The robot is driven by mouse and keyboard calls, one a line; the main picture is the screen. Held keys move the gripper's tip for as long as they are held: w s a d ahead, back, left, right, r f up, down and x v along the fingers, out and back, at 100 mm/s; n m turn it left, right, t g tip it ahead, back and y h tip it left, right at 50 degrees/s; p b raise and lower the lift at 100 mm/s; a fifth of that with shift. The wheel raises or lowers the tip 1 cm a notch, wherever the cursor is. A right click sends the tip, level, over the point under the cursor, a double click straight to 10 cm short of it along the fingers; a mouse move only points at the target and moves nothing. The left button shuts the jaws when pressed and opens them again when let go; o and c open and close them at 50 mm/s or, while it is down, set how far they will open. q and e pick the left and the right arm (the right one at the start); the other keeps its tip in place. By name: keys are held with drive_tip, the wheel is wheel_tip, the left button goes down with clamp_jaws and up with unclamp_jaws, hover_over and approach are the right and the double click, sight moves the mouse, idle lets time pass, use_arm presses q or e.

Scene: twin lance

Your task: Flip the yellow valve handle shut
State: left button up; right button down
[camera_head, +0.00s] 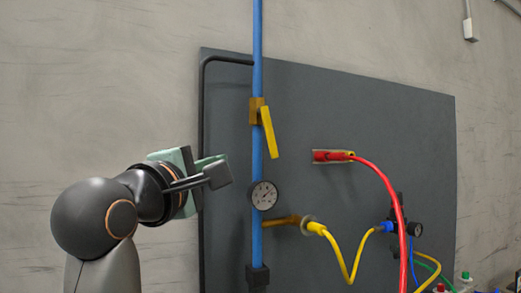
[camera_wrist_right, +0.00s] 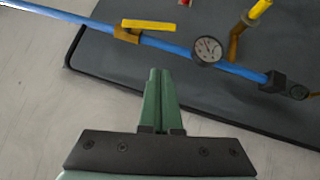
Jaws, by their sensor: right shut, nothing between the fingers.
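The yellow valve handle (camera_head: 268,132) hangs down from a brass valve body (camera_head: 256,108) on the upright blue pipe (camera_head: 257,65). It slants slightly right of the pipe, close to parallel with it. In the right wrist view the handle (camera_wrist_right: 150,26) shows at the top, left of the gauge. My right gripper (camera_head: 222,159), with green fingers, is left of the pipe and lower than the handle's pivot. Its fingers (camera_wrist_right: 159,75) are closed together with nothing between them. They appear apart from the handle and the pipe. My left gripper is in neither view.
A round pressure gauge (camera_head: 264,195) is on the pipe below the handle. A dark panel (camera_head: 350,110) stands behind. Red (camera_head: 380,177) and yellow (camera_head: 343,262) hoses and a red fitting (camera_head: 326,156) are to the right. A black bent tube (camera_head: 202,110) runs down the panel's left edge.

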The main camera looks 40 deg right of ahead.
drive_tip(key=shift+d, duration=0.1)
drive_tip(key=p, duration=0.4)
approach(268, 132)
drive_tip(key=w+d, duration=0.1)
drive_tip(key=w+d+f, duration=0.1)
drive_tip(key=d, duration=0.1)
drive_tip(key=w+d+f, duration=0.1)
drive_tip(key=w, duration=0.1)
drive_tip(key=shift+w+d, duration=0.1)
drive_tip(key=shift+d, duration=0.8)
